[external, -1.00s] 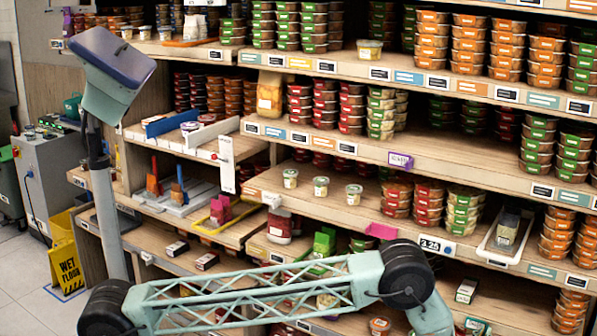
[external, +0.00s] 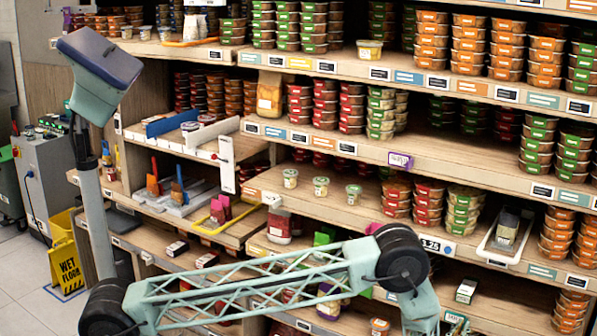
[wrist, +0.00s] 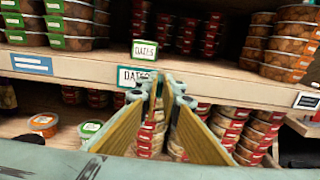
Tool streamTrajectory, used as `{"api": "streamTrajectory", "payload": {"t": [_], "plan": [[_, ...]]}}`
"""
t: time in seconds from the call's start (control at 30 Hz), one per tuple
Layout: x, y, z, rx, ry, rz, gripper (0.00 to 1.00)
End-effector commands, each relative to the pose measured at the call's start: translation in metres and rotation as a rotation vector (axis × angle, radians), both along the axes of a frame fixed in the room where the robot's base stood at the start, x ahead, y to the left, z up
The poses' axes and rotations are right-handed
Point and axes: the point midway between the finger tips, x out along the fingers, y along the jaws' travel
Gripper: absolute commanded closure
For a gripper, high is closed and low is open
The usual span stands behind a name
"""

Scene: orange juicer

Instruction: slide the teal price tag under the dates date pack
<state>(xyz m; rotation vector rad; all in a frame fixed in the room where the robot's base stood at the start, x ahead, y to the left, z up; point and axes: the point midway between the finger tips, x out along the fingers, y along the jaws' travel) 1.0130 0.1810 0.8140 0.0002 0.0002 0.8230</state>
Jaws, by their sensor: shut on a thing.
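The teal-edged price tag (wrist: 134,77), lettered DATES, is in the wrist view at the shelf's front edge. The small pack with a green-edged DATES label (wrist: 145,49) stands on the shelf just above it in the picture. My gripper (wrist: 161,84) has its two fingers drawn together at the tips, shut on the tag's right side. The tag appears upright, facing me; I cannot tell whether it touches the shelf edge.
Green-labelled tubs (wrist: 70,27) stand left of the pack, and brown tubs (wrist: 288,42) stand to the right. A blue label (wrist: 31,64) and a white label (wrist: 307,101) sit on the shelf edge. Red-labelled tubs (wrist: 229,128) are stacked on the shelf below.

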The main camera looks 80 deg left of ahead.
Motion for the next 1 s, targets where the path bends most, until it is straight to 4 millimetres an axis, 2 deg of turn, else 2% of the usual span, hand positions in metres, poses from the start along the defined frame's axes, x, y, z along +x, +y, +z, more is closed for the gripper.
{"api": "streamTrajectory", "payload": {"t": [0.03,0.17,0.67,1.0], "plan": [[0.000,0.000,0.000,0.000,0.000,0.000,0.92],[0.000,0.000,0.000,0.000,0.000,0.000,0.81],[-0.003,-0.005,0.000,0.000,0.000,-0.001,0.81],[-0.026,-0.030,0.000,0.000,0.001,-0.002,0.81]]}}
